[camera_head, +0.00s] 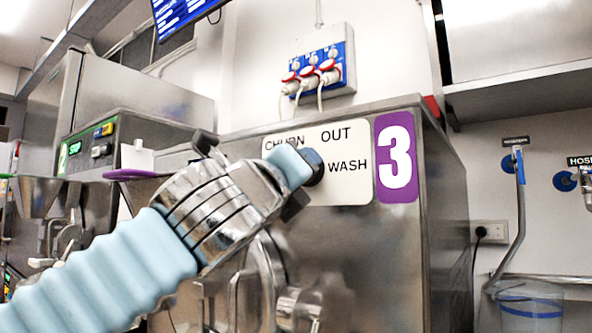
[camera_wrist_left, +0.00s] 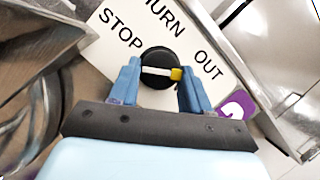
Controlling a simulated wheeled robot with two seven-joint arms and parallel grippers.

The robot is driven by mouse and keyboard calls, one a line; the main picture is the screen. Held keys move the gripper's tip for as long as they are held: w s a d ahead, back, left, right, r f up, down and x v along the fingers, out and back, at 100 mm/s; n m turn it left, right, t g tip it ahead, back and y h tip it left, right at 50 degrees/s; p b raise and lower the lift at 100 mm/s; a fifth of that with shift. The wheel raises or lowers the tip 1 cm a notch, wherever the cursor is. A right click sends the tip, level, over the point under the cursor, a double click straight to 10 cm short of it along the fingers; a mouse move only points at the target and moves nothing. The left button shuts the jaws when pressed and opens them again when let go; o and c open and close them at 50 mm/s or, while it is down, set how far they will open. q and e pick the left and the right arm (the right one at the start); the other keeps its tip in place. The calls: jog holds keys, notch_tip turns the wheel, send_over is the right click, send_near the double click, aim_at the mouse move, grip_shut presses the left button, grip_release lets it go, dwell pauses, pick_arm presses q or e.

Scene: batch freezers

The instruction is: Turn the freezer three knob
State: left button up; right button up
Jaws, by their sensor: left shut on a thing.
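The freezer three knob (camera_wrist_left: 155,57) is round and black with a white bar that has a yellow tip. The tip points right in the left wrist view, close to the word OUT. My left gripper (camera_wrist_left: 159,80) is shut on the knob, with one blue finger on each side. In the head view the left gripper (camera_head: 298,178) reaches the white label panel (camera_head: 350,187) beside the purple 3. The knob (camera_head: 316,167) is partly covered there by a finger. STOP is hidden in the head view, and WASH is hidden in the wrist view. My right gripper is not in view.
Freezer three (camera_head: 448,220) is a steel box with a rounded metal door and handle (camera_head: 300,305) below the panel. Another freezer (camera_head: 100,150) stands to the left. A blue socket board (camera_head: 318,72) is on the wall behind. A bucket (camera_head: 530,305) is at the right.

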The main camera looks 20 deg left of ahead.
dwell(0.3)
pick_arm(q)
jog(key=o, duration=1)
jog(key=shift+o, duration=0.2)
jog(key=b+v, duration=0.3)
jog(key=v, duration=1)
jog(key=shift+s+f, duration=0.2)
jog(key=shift+s, duration=0.15)
